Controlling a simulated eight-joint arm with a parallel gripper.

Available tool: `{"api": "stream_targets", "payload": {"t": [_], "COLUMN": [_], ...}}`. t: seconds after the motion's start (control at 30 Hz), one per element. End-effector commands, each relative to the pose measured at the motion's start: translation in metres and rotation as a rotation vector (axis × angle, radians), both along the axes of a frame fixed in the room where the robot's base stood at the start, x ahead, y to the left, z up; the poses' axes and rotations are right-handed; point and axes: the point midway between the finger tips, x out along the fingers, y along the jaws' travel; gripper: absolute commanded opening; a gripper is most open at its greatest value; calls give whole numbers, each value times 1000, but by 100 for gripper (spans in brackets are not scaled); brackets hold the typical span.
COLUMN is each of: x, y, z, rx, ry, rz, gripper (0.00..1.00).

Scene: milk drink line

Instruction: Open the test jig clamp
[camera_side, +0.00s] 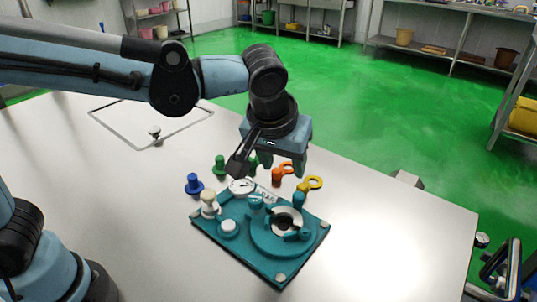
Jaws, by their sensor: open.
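The test jig (262,238) is a teal plate on the table. On it are a dial gauge (242,186), a white round button (228,226) and a cream knob (209,203). A round teal fixture (285,222) with a pale ring and dark centre is at its right; it looks like the clamp, but I cannot tell its exact state. My gripper (270,163) points down above the jig's back edge, open and empty, apart from the plate. It partly hides the pieces behind the jig.
Behind the jig stand a blue peg (194,184), a green peg (220,165), an orange ring-handled piece (283,174) and a yellow ring-handled piece (309,184). The white table (390,235) is clear to the right. A small knob (155,133) sits at the back left.

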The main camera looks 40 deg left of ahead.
Motion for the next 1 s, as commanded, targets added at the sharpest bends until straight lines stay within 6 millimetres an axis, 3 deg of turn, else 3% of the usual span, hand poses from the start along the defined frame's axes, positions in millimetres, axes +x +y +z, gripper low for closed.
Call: {"api": "stream_targets", "payload": {"t": [0.13, 0.37, 0.8, 1.0], "x": [3, 9, 37, 45], "y": [-21, -22, -12, -10], "z": [-3, -16, -87, -107], "rx": [9, 10, 10, 9], "ry": [3, 2, 0, 0], "rz": [30, 42, 41, 40], "gripper": [52, 52, 52, 52]}}
